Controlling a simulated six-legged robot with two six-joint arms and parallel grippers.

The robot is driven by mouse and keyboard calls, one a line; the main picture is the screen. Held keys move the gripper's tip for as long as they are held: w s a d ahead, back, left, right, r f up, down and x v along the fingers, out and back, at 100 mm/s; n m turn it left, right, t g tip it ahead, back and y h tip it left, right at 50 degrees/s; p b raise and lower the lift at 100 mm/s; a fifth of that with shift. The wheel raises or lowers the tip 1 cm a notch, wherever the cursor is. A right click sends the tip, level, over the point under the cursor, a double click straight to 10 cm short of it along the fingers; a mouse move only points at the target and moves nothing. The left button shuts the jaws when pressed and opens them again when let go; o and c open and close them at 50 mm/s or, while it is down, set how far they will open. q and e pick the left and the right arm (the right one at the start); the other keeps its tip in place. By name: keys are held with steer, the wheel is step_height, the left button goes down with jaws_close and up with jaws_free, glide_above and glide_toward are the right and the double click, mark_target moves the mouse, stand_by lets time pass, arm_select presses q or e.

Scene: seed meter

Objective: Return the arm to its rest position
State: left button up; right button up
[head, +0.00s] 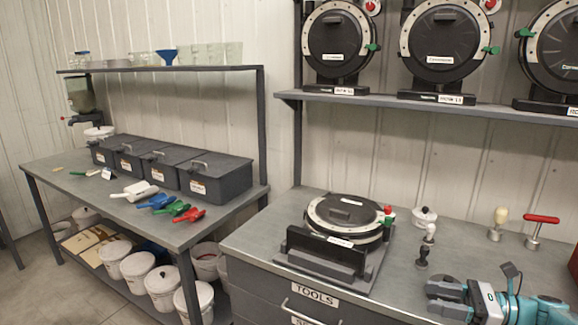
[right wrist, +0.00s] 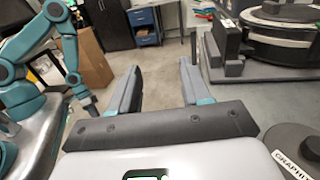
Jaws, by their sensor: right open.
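My right gripper (head: 436,297) is at the lower right of the head view, above the grey workbench (head: 400,258). Its jaws point left, stand open and hold nothing. In the right wrist view its two fingers (right wrist: 160,82) are spread with floor showing between them. My left arm is absent from the head view. A teal arm of mine shows at the left of the right wrist view, and its jaw state is too small to tell. A round black seed meter (head: 345,215) sits in a dark stand on the workbench, left of and apart from my right gripper.
Near my right gripper stand a small dark-and-white tool (head: 424,250), a white lidded pot (head: 424,217), a cream-knobbed tool (head: 498,222) and a red-handled tool (head: 540,228). More seed meters (head: 440,45) line the shelf above. A cardboard box (right wrist: 88,55) stands on the floor.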

steer(key=s+a+f+n+g+h, duration=0.1)
steer(key=s+a+f+g+h, duration=0.2)
steer(key=f, duration=0.6)
steer(key=s+a+f+n+h, duration=0.25)
steer(key=a+f, duration=0.25)
steer(key=f, duration=0.5)
steer(key=s+a+f+n+g+h, duration=0.15)
steer(key=s+a+f, duration=0.25)
steer(key=f, duration=0.5)
steer(key=s+a+f+n+h, duration=0.3)
steer(key=s+f+n, duration=0.1)
steer(key=s+n, duration=0.3)
steer(key=s+a+f+n+h, duration=0.3)
steer(key=s+n, duration=0.5)
steer(key=s, duration=0.4)
steer(key=shift+a+f+g, duration=0.45)
steer(key=shift+a+f, duration=0.15)
steer(key=shift+f, duration=0.2)
